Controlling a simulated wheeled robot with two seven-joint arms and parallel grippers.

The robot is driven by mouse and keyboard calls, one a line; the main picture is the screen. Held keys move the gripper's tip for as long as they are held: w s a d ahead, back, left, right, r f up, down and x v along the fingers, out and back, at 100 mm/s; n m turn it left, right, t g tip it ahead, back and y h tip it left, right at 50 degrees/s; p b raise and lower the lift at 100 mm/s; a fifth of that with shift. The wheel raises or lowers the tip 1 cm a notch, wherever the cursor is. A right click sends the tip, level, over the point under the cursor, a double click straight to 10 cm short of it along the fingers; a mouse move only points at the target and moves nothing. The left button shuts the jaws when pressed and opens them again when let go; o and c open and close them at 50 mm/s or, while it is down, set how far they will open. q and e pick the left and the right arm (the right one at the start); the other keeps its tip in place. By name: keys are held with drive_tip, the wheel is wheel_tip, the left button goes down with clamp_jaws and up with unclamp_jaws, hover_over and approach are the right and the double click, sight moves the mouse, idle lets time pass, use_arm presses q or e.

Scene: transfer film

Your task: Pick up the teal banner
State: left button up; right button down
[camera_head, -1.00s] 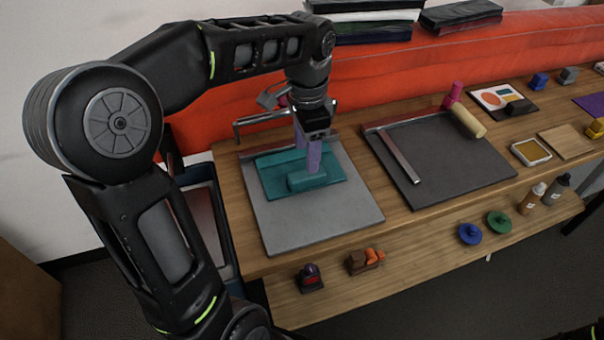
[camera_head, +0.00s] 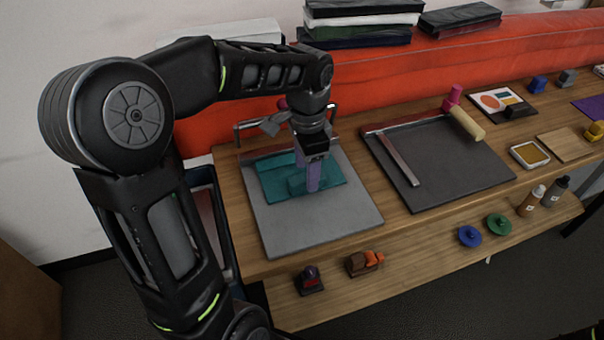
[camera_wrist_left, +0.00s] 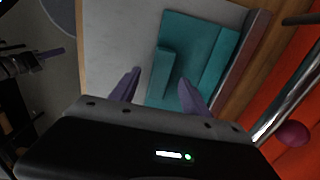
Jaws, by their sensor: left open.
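The teal banner (camera_head: 328,185) lies on a grey board (camera_head: 300,228) at the left of the wooden table, with a raised teal block-like part (camera_wrist_left: 164,68) on it. My left gripper (camera_head: 306,184) is over the banner, pointing down, with its purple fingers apart. I cannot tell whether the fingertips touch the banner. My right gripper does not show.
A dark board (camera_head: 455,165) with a metal bar and a cream roller (camera_head: 466,124) lies to the right. A metal rail (camera_head: 262,121) stands behind the grey board. An orange couch (camera_head: 450,65) is behind the table. Stamps (camera_head: 364,263) and ink bottles (camera_head: 531,200) sit on the lower shelf.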

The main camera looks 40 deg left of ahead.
use_arm(q)
drive_tip(key=shift+f, duration=1.55)
clamp_jaws()
